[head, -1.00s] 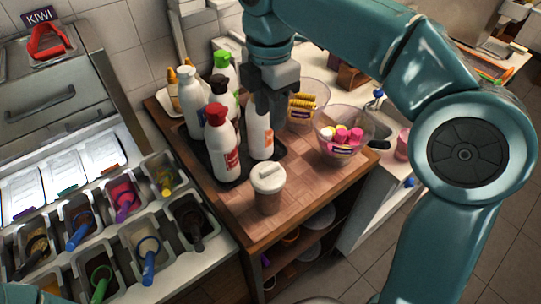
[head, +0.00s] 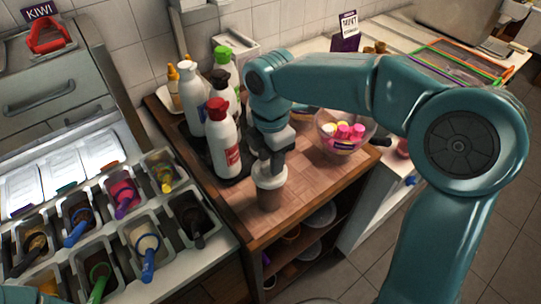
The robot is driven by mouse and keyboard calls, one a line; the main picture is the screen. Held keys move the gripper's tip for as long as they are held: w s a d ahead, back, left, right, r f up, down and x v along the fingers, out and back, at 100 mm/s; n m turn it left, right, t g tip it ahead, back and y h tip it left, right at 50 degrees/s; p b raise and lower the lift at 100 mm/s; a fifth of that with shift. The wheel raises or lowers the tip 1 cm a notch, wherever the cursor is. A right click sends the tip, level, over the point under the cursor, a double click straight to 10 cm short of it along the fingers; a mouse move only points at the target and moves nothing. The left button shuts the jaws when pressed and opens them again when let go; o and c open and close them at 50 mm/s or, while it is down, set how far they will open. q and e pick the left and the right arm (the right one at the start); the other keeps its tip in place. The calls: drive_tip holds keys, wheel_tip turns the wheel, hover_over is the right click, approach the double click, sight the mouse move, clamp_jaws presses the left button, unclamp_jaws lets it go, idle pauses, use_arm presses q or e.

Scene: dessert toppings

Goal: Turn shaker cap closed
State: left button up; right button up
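The shaker (head: 270,195) stands upright near the front of the wooden counter, a brownish see-through cup with a pale cap. My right gripper (head: 269,168) points down from above and sits right at the cap. The gripper hides most of the cap's top, including its raised grip bar. The fingers are too small and covered to tell whether they are open or shut on the cap. My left gripper is not in view.
Several squeeze bottles, including one with a red cap (head: 222,143), stand close behind and left of the shaker. A clear bowl (head: 344,139) of colourful items sits behind to the right. Topping bins (head: 146,249) with spoons lie left. The wooden counter (head: 308,178) right of the shaker is bare.

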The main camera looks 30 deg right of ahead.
drive_tip(key=shift+s, duration=0.1)
clamp_jaws()
drive_tip(key=shift+m, duration=0.6)
idle(0.6)
unclamp_jaws()
drive_tip(key=shift+r, duration=0.1)
wheel_tip(320, 180, up, 16)
drive_tip(key=p, duration=0.2)
